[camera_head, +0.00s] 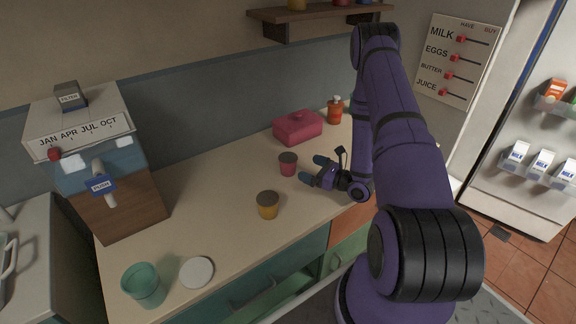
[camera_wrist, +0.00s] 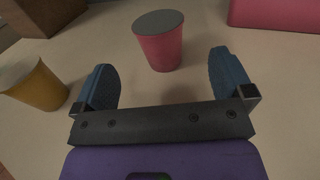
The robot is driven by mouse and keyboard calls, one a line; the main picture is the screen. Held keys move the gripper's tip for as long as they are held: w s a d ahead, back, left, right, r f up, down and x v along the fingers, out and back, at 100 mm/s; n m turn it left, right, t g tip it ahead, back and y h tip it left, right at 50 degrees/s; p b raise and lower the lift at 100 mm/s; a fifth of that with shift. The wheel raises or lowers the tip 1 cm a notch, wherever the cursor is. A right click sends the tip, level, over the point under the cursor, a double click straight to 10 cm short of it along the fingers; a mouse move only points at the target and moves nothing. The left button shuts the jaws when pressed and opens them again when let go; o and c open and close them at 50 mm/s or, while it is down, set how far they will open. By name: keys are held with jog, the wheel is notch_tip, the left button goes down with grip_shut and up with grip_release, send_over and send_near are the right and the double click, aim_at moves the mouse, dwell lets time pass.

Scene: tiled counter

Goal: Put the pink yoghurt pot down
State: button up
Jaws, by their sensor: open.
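The pink yoghurt pot (camera_head: 288,165) stands upright on the counter, with a dark lid. In the wrist view the pot (camera_wrist: 161,47) stands just beyond and between my open fingertips, apart from both. My gripper (camera_head: 320,168) is open and empty, low over the counter to the right of the pot in the head view. Its two blue fingers also show in the wrist view (camera_wrist: 166,82). Nothing is held between them.
A yellow pot (camera_head: 267,206) stands on the counter nearby, left of my fingers in the wrist view (camera_wrist: 36,84). A pink box (camera_head: 298,127) and an orange bottle (camera_head: 334,109) stand behind. A green cup (camera_head: 143,285) and white disc (camera_head: 197,272) are at the front left. The left-middle counter (camera_head: 200,215) is clear.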

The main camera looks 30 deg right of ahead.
aim_at(288, 157)
jog(key=x, duration=0.9)
jog(key=shift+w+a+r, duration=0.15)
jog(key=shift+r, duration=0.15)
jog(key=c, duration=1.1)
jog(key=shift+c, duration=0.2)
